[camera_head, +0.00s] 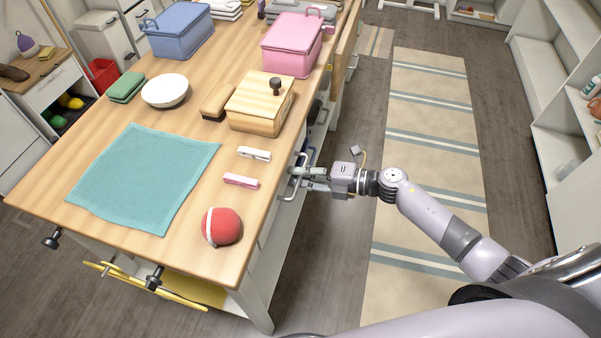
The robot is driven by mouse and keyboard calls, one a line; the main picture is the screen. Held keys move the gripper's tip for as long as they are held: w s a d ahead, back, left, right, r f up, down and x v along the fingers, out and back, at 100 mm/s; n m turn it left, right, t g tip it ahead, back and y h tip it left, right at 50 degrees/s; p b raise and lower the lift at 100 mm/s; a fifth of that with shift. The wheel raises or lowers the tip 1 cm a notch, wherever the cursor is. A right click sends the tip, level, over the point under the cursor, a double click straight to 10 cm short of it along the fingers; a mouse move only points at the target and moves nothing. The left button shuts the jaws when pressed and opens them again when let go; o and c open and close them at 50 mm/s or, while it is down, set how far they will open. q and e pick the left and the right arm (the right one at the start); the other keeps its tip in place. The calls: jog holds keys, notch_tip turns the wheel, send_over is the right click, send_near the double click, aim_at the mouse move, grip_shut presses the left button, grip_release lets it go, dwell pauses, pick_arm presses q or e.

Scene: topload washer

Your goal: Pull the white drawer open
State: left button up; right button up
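The white drawer (267,228) is set into the right side of the wooden table, below the tabletop, and is seen steeply from above. Its pale metal handle (288,193) sticks out toward the aisle. My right gripper (298,178) reaches in from the right and is at this handle. Its two fingers show apart, with a gap between them. The handle bar is close to or between the fingertips; I cannot tell whether they touch it. Much of the drawer front is hidden by the table edge and the gripper. My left gripper is not in view.
On the tabletop (90,218) near that edge are a red ball (221,226), a pink clip (241,181), a white clip (254,153) and a wooden box (260,105). A striped rug (425,110) lies in the clear aisle. White shelves (560,150) stand at right.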

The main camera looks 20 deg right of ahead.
jog(key=shift+c, duration=0.2)
grip_shut()
dwell(0.6)
